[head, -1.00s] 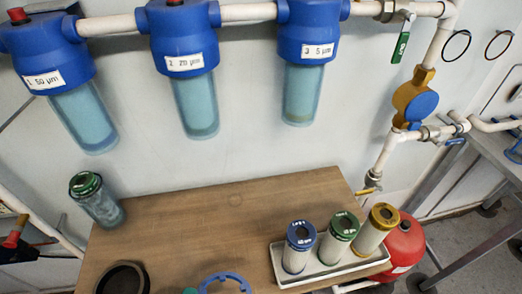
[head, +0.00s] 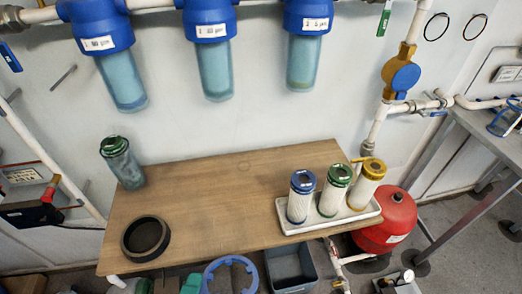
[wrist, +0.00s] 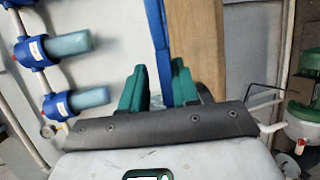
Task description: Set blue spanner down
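The blue spanner (head: 230,275) shows as an open ring at the bottom of the head view, just in front of the near edge of the wooden bench (head: 225,205). In the wrist view the blue spanner's handle (wrist: 157,38) runs as a strip between the two teal fingers. My gripper (wrist: 159,68) is shut on this handle. The spanner's ring end is out of the wrist view. The bench top also shows in the wrist view (wrist: 195,40), right beside the spanner. In the head view the spanner appears held clear of the bench.
A white tray (head: 345,218) with three cartridges stands at the bench's right. A black ring (head: 146,238) lies at front left, and a green-capped clear housing (head: 122,163) stands at back left. The bench middle is clear. A grey bin (head: 290,268) is below in front.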

